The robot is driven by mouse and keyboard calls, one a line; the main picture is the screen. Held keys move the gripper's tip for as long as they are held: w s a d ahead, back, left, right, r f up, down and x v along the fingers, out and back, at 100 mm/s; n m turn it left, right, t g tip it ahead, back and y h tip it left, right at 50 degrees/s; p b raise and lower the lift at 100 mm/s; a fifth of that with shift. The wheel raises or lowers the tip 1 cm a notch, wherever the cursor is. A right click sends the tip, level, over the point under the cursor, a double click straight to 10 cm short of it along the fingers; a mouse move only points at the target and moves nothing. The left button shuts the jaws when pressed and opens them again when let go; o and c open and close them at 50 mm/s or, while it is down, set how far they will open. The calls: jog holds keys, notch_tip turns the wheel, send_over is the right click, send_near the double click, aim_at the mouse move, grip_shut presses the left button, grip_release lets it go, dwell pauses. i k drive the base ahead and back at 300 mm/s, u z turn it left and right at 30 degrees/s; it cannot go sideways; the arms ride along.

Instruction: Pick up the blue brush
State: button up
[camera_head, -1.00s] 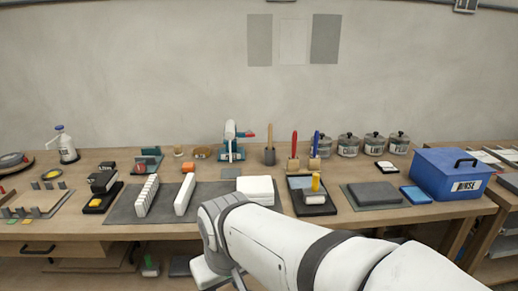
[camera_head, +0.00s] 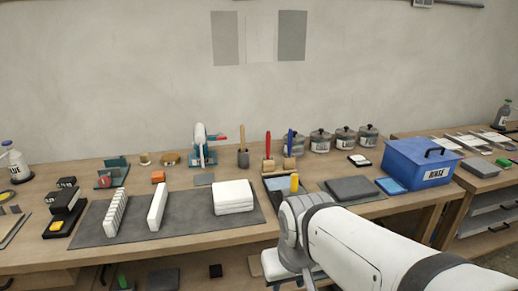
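The blue brush (camera_head: 290,141) stands upright towards the back of the workbench, its blue handle pointing up above a small wooden block. It is just right of a similar brush with a red handle (camera_head: 268,143). My white arm reaches in from the lower right and bends down in front of the bench edge, well short of the brush. My gripper is not in view. Whether the blue brush rests on its own head or in a holder is too small to tell.
Lidded jars (camera_head: 320,141) stand right of the brush. In front are a tray with a yellow item (camera_head: 294,182) and a grey slab (camera_head: 353,188). A blue rinse box (camera_head: 422,165) is further right.

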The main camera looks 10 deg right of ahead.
aim_at(290, 140)
jog(key=u, duration=3.4)
jog(key=k, duration=2.1)
jog(key=z, duration=1.65)
jog(key=i, duration=0.25)
